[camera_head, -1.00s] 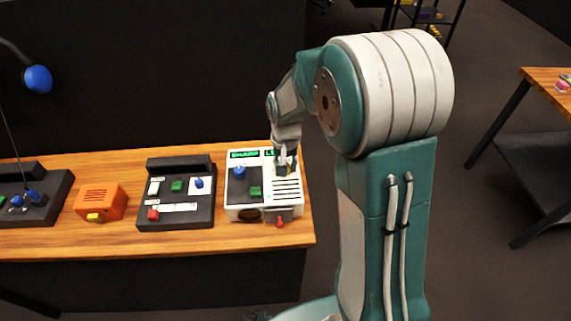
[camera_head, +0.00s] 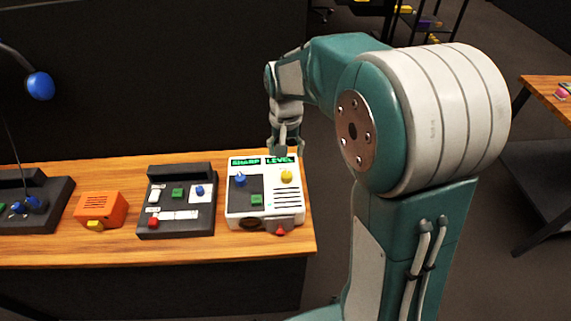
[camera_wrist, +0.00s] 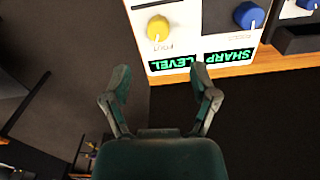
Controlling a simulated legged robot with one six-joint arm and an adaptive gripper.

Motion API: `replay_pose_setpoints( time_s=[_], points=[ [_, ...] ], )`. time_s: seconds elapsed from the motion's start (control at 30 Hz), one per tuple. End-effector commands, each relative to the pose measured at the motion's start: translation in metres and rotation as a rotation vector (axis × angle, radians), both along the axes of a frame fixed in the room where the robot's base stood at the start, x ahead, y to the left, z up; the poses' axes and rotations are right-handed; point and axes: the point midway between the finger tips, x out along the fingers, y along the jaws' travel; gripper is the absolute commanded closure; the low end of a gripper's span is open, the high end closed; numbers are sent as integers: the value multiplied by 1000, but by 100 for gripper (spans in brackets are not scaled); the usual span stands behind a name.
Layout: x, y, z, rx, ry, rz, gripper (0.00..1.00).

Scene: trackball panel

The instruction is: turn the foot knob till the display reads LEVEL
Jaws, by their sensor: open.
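The white trackball panel (camera_head: 236,213) stands at the right end of the wooden bench. Its display (camera_head: 280,160) reads LEVEL in green; the neighbouring display (camera_head: 245,161) reads SHARP. The yellow foot knob (camera_head: 287,175) is uncovered below the LEVEL display, and it also shows in the wrist view (camera_wrist: 157,28). A blue knob (camera_head: 240,180) sits on the left of the panel. My gripper (camera_head: 286,150) is above the panel's back edge, behind the yellow knob. In the wrist view my gripper (camera_wrist: 160,85) has its fingers spread, with nothing between them, apart from the knob.
A dark control box (camera_head: 176,227) and an orange box (camera_head: 102,211) stand left of the panel on the bench (camera_head: 120,250). A red part (camera_head: 280,231) sticks out at the panel's front. A blue-headed lamp (camera_head: 39,85) hangs at far left.

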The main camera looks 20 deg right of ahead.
Motion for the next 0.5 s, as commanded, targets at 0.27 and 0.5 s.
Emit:
replay_pose_setpoints(
  time_s=[0.27,0.5],
  points=[
    [0,1,29,0,2,0,24],
    [0,0,30,0,2,0,24]
  ],
)
